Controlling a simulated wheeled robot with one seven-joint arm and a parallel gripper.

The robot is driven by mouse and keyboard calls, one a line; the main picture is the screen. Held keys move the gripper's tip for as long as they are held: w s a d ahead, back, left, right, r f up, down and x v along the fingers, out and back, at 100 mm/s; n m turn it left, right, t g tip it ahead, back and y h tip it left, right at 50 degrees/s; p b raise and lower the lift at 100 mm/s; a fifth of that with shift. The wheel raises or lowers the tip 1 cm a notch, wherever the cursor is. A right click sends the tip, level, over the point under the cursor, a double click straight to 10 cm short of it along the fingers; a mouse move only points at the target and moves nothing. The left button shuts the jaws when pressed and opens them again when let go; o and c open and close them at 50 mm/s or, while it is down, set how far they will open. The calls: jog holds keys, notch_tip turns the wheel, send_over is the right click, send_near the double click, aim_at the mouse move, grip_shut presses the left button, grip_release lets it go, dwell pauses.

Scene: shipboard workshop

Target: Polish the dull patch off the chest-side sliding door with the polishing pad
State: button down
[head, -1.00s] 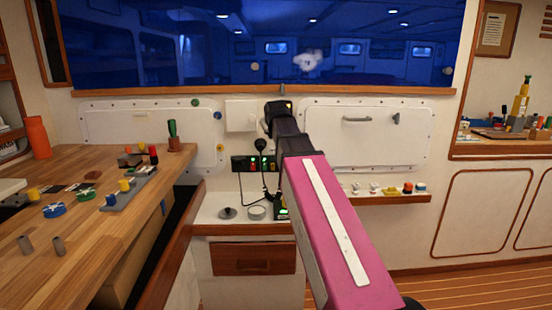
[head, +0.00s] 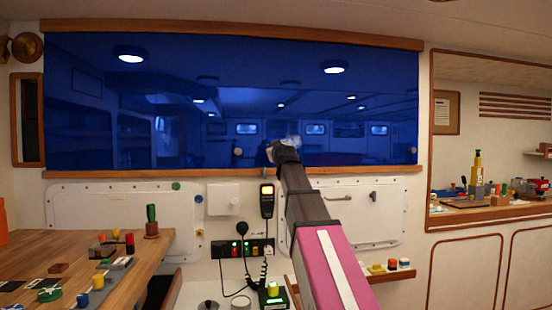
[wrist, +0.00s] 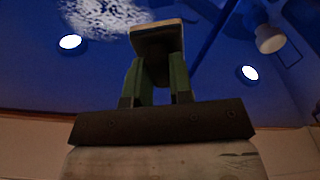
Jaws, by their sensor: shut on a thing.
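The chest-side sliding door is part of the glossy dark blue panelling (head: 340,100); no clear seam shows between doors. A whitish, cloudy dull patch (head: 294,141) lies low on the blue surface, partly hidden behind my gripper (head: 284,153). In the wrist view the patch (wrist: 105,14) is speckled white, above and left of the pad. My gripper (wrist: 158,82) is shut on the polishing pad (wrist: 157,36), a tan-edged block between green fingers. The pad is close to the blue surface; I cannot tell whether it touches.
Round knobs (head: 238,151) sit on the blue panelling, above a wooden ledge (head: 130,173). Below are white wall panels, a handset (head: 267,200) and a switch strip. A wooden workbench (head: 140,262) with small parts stands at left. A mirror-like recess with bottles is at right.

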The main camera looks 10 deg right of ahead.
jog(key=shift+w, duration=2.85)
jog(key=shift+w, duration=0.75)
jog(key=shift+w+d, duration=0.1)
jog(key=shift+d, duration=6.7)
jog(key=shift+d+r, duration=0.1)
jog(key=shift+r, duration=0.7)
jog(key=shift+s+a, duration=0.2)
jog(key=shift+a, duration=1.55)
jog(key=a, duration=1)
jog(key=shift+w+a, duration=0.15)
jog(key=shift+w, duration=0.05)
